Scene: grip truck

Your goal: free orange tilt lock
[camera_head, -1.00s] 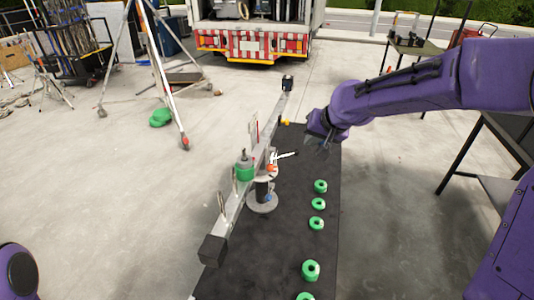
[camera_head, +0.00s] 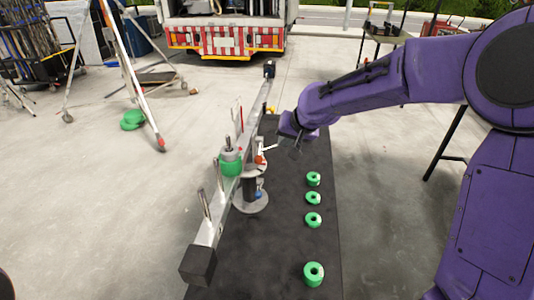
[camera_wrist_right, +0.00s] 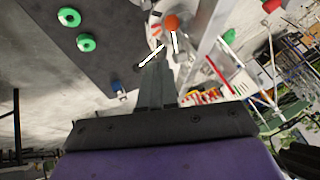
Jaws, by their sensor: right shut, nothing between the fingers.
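The orange tilt lock (camera_head: 260,159) sits on the pivot head of a long grey beam above a dark table. It also shows at the top of the right wrist view (camera_wrist_right: 171,22), with white levers (camera_wrist_right: 152,57) close by. My right gripper (camera_head: 297,143) is a short way right of the orange lock, apart from it in the head view. In the wrist view its fingers (camera_wrist_right: 157,72) are together and empty, pointing toward the white levers; I cannot tell whether the tips touch one. My left gripper is not in view.
Several green rings (camera_head: 313,219) lie on the dark table (camera_head: 270,270). A green weight (camera_head: 231,163) and upright pins stand on the beam (camera_head: 220,208). A tripod (camera_head: 130,75) stands at left and a truck (camera_head: 228,40) behind. Open floor lies left of the table.

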